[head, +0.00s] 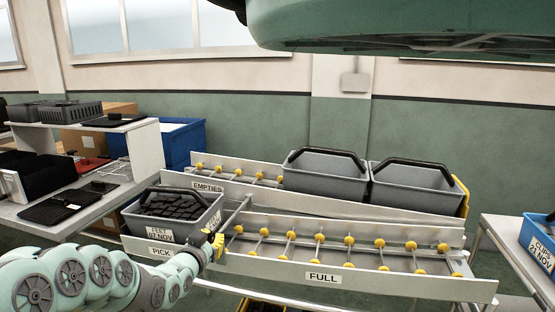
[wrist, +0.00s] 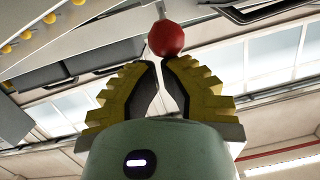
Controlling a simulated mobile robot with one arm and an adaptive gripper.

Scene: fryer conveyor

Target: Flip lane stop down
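The lane stop shows in the head view as a thin grey bar (head: 236,213) slanting up across the lane, just right of the grey crate on the PICK side. In the wrist view a red ball knob (wrist: 166,38) on a short stem is right at my fingertips. My gripper (wrist: 160,62) has its yellow, dark-lined fingers drawn together with the tips almost meeting. The knob appears at or just beyond the tips, not clearly between them. In the head view my gripper (head: 214,240) is beside the lower end of the bar; the knob is hidden there.
A grey crate of dark parts (head: 172,212) sits directly left of my gripper. The FULL lane (head: 325,267) with yellow rollers is empty. Two grey crates (head: 325,178) stand on the EMPTIES lane (head: 225,187). A side table (head: 95,203) is left; a blue bin (head: 541,238) is right.

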